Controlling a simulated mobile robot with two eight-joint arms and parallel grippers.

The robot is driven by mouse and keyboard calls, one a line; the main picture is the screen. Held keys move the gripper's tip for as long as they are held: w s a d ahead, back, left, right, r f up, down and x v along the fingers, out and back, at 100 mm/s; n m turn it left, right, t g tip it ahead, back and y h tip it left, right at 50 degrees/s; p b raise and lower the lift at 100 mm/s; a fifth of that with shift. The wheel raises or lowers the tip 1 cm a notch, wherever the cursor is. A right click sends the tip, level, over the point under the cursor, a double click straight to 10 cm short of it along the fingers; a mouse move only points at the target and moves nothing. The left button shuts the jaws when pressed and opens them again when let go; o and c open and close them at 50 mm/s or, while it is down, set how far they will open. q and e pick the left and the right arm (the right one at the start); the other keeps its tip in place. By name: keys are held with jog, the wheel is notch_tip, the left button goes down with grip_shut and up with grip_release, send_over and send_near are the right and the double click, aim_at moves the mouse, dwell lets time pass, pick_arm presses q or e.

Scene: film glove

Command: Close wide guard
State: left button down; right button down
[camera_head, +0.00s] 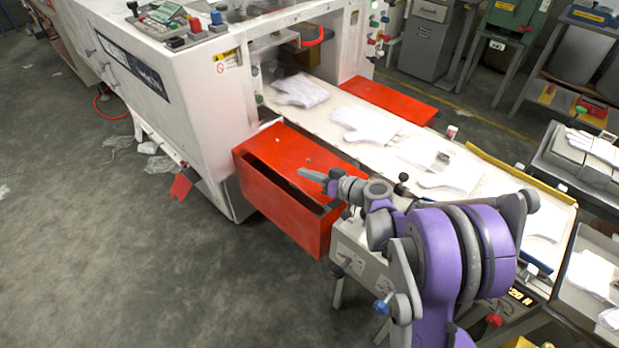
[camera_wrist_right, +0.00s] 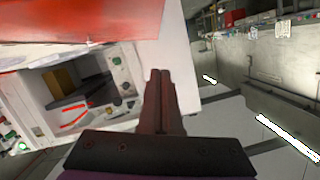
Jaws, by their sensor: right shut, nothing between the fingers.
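A wide red guard (camera_head: 285,217) sticks out from the near side of the white machine, beside the conveyor, in the head view. Its flat top and its front face both show, with a dark gap between them. My right gripper (camera_head: 312,176) is above the guard's top near its right part, with its fingers shut and empty. I cannot tell whether it touches the guard. In the right wrist view my shut fingers (camera_wrist_right: 159,75) point up the picture, and a red surface (camera_wrist_right: 70,22) fills the upper left. My left gripper is not in view.
The white machine (camera_head: 195,95) stands at the upper left. White gloves (camera_head: 367,124) lie on the conveyor (camera_head: 330,100) running out of it. Another red panel (camera_head: 388,100) is on the conveyor's far side. The grey floor (camera_head: 120,250) at the left is mostly clear.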

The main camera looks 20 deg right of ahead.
jog(key=v, duration=0.9)
jog(key=shift+s+f, duration=0.1)
jog(key=shift+s, duration=0.15)
jog(key=shift+s+d+r+g, duration=0.1)
jog(key=shift+d+r+g, duration=0.05)
jog(key=shift+r+g, duration=0.15)
jog(key=s+d+r+n+g+h+p, duration=0.2)
jog(key=s+d+r+g+p, duration=0.1)
jog(key=r+g+p, duration=0.15)
jog(key=b, duration=0.1)
send_over(314, 198)
jog(key=s+d, duration=0.2)
jog(key=d, duration=0.1)
jog(key=shift+g, duration=0.45)
jog(key=f, duration=0.6)
jog(key=shift+a+f, duration=0.45)
jog(key=shift+f, duration=0.95)
jog(key=shift+s+a+f+b, duration=0.15)
jog(key=shift+f+b, duration=0.15)
jog(key=shift+f, duration=0.4)
